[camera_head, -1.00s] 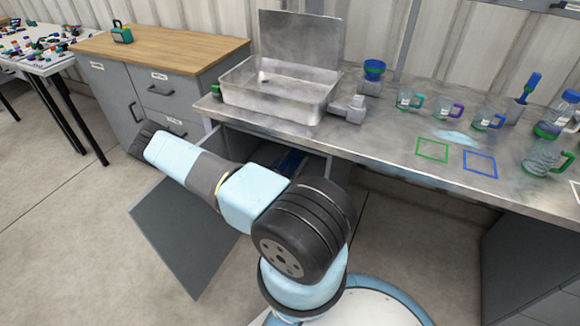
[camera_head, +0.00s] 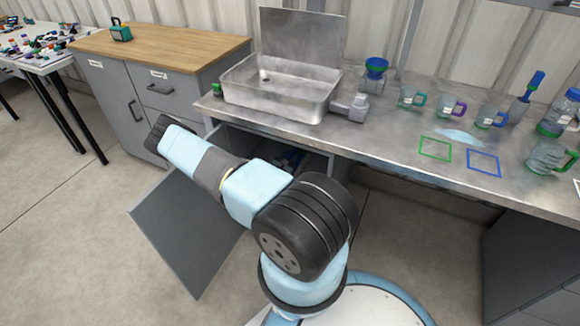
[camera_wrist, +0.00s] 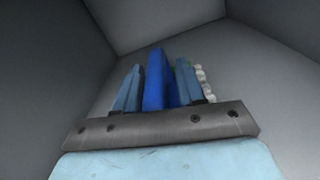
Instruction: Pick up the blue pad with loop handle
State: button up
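In the wrist view, the blue pad (camera_wrist: 156,82) stands upright between the two light-blue fingers of my gripper (camera_wrist: 158,84). The fingers flank it closely on both sides. I cannot tell whether they press on it or leave a small gap. Its loop handle cannot be made out. In the head view, my arm hides most of the opening of the open cabinet under the sink. A small patch of blue shows inside there, too small to identify. My gripper cannot be made out in that view.
Grey walls close in around my gripper in the wrist view. A pale, bumpy object (camera_wrist: 204,82) stands just right of the right finger, with a bit of green near it. The open cabinet door (camera_head: 190,235) stands beside my arm. A sink (camera_head: 280,90) sits above.

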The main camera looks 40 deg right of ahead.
grip_shut()
jog(key=shift+r, duration=0.15)
dwell(0.4)
